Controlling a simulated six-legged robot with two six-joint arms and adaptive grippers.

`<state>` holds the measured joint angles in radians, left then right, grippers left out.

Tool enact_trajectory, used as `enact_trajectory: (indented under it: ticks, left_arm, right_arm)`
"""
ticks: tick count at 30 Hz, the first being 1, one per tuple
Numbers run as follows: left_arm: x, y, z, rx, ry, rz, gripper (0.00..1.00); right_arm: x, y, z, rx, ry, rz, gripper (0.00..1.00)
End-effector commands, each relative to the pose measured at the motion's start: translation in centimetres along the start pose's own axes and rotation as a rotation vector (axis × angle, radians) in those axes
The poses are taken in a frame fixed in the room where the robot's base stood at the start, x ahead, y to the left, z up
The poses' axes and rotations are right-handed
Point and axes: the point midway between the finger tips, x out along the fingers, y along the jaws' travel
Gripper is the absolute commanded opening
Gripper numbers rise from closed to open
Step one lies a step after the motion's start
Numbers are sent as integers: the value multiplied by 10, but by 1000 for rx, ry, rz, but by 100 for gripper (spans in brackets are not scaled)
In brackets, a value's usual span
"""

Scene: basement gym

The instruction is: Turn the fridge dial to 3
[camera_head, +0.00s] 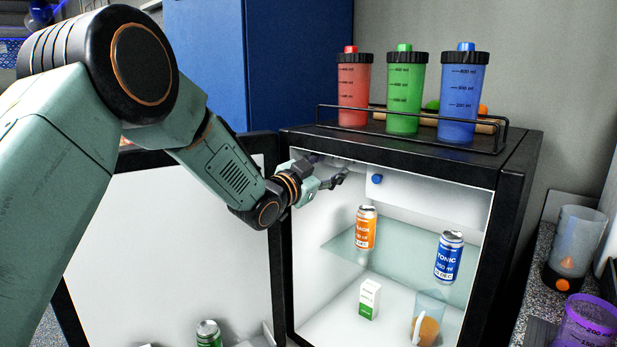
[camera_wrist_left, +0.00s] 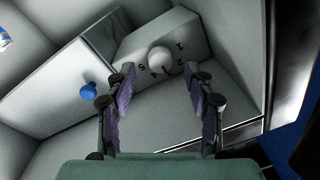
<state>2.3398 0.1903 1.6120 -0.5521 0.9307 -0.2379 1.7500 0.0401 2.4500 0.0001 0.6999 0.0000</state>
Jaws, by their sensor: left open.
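The fridge (camera_head: 515,190) stands open with its lit white inside showing. Some numbers are hidden or too blurred to read, so I cannot tell the exact setting. My left gripper (camera_head: 326,172) reaches into the fridge's upper left. In the wrist view its two purple-padded fingers (camera_wrist_left: 159,74) are apart, one on either side below the dial, with nothing between them. My right gripper is not in view.
A freezer flap with a blue knob (camera_head: 376,179) is right of my gripper. An orange can (camera_head: 366,228) and a blue tonic can (camera_head: 449,257) stand on the glass shelf (camera_head: 400,255). The open fridge door (camera_head: 165,240) is at left. Three bottles stand in a rack on top.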

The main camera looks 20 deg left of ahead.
Motion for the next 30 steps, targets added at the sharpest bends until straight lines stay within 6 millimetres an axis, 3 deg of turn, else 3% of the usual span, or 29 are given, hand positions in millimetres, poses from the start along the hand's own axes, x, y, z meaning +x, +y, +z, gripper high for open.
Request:
enact_trajectory:
  ticks: [9, 15, 21, 30]
  left_arm:
    - [-56, -2, 0, -5, -1, -3, 53]
    - [-82, -2, -1, -3, 1, -3, 53]
    - [-93, 0, -1, -1, 1, -1, 53]
    - [-93, 0, -1, 0, 1, -1, 53]
  right_arm:
    - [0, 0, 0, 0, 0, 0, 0]
    - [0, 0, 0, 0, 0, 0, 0]
    - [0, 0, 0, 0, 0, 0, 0]
    - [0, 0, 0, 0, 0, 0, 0]
